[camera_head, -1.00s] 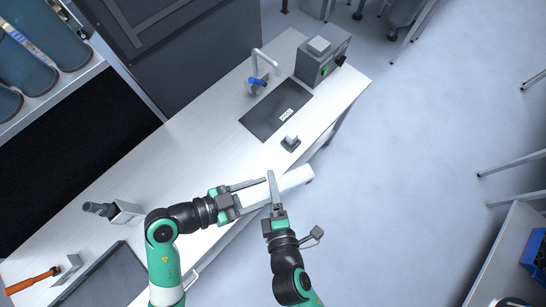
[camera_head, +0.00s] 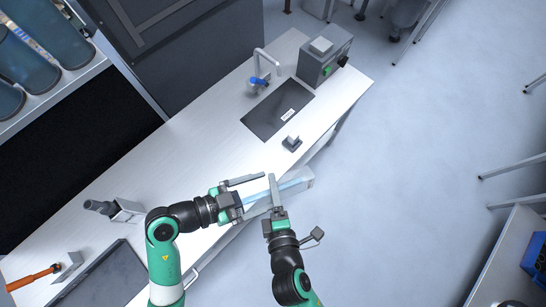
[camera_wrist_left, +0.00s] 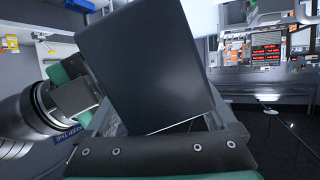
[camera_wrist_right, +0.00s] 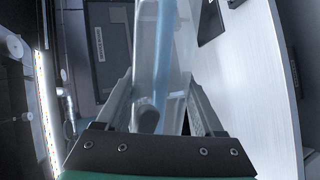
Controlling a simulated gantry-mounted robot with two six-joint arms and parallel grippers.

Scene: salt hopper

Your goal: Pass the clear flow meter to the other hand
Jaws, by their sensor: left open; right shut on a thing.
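The clear flow meter (camera_head: 294,186) is a long see-through bar with a pale blue inside, held above the front edge of the white bench in the head view. My right gripper (camera_head: 272,180) is shut on it near its middle. The meter also fills the space between the right fingers in the right wrist view (camera_wrist_right: 163,60). My left gripper (camera_head: 255,191) is open, with its fingers apart around the meter's left end. In the left wrist view a dark flat block face (camera_wrist_left: 145,65) stands over the left fingers; I cannot tell what it is.
The white bench (camera_head: 190,150) holds a dark mat (camera_head: 275,112), a small block on a dark base (camera_head: 291,143), a tap (camera_head: 260,75) and a grey box (camera_head: 325,55). A grey holder (camera_head: 125,210), a dark tray (camera_head: 105,275) and an orange-handled tool (camera_head: 35,279) lie at left.

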